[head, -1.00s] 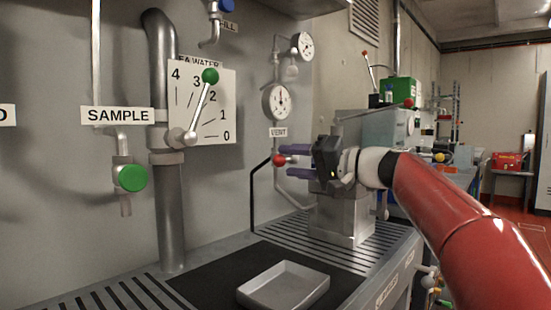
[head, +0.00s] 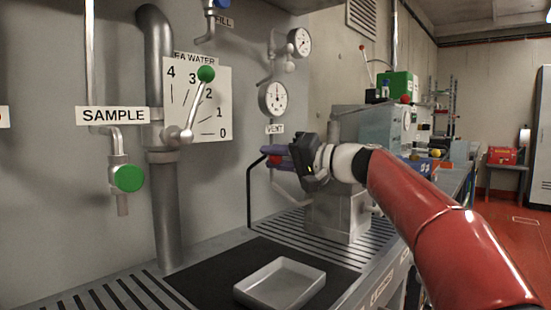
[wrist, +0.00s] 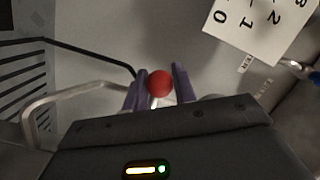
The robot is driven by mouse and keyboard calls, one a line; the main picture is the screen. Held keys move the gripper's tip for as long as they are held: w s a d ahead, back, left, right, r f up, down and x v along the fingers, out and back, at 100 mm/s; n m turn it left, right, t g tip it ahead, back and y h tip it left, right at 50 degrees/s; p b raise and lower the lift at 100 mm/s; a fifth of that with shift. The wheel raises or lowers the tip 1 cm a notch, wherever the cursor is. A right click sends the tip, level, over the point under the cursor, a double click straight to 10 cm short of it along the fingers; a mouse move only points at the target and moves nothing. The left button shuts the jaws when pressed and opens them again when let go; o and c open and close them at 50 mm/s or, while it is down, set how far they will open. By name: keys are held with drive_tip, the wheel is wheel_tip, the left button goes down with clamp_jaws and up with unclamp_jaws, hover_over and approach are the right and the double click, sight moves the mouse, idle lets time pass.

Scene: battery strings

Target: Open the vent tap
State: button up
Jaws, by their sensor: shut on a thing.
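The vent tap's red ball knob (head: 274,160) sits on the wall pipework just under the VENT label (head: 275,129). In the head view it is partly hidden by my purple fingers. My gripper (head: 267,155) reaches in from the right with its fingers level. In the wrist view the red knob (wrist: 160,84) lies between the two purple fingertips (wrist: 160,72), and my gripper is shut on it. A gap seems to show beside the right finger in that view. The tap's body and lever are mostly hidden.
A thin black bent pipe (head: 249,195) runs down just left of the knob. A grey block (head: 338,213) stands below my wrist on the slotted bench. A shallow tray (head: 280,283) lies in front. Gauges (head: 273,98) are above; a green-knobbed lever (head: 206,74) is left.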

drive_tip(key=shift+f, duration=0.15)
drive_tip(key=f+n+b, duration=0.1)
drive_tip(key=n+b, duration=0.1)
drive_tip(key=shift+b, duration=0.3)
drive_tip(key=n+b, duration=0.1)
drive_tip(key=f+n+h+b, duration=0.1)
drive_tip(key=shift+w+d+f+n, duration=0.1)
drive_tip(key=shift+w+d+n, duration=0.1)
drive_tip(key=shift+n, duration=0.1)
drive_tip(key=shift+w+d+f+n+t+h+b, duration=0.25)
drive_tip(key=shift+w+d+f+n+h+b, duration=0.3)
drive_tip(key=shift+n, duration=1.3)
drive_tip(key=shift+w+d+f+n+t+h+b, duration=0.3)
drive_tip(key=shift+w+n+b, duration=0.45)
drive_tip(key=shift+n, duration=1.05)
drive_tip(key=shift+w+d+f+n+t+h+b, duration=0.35)
drive_tip(key=shift+n+b, duration=0.5)
drive_tip(key=shift+n, duration=1)
drive_tip(key=shift+w+d, duration=0.1)
drive_tip(key=shift+d, duration=0.05)
drive_tip(key=o, duration=1)
drive_tip(key=shift+c, duration=0.2)
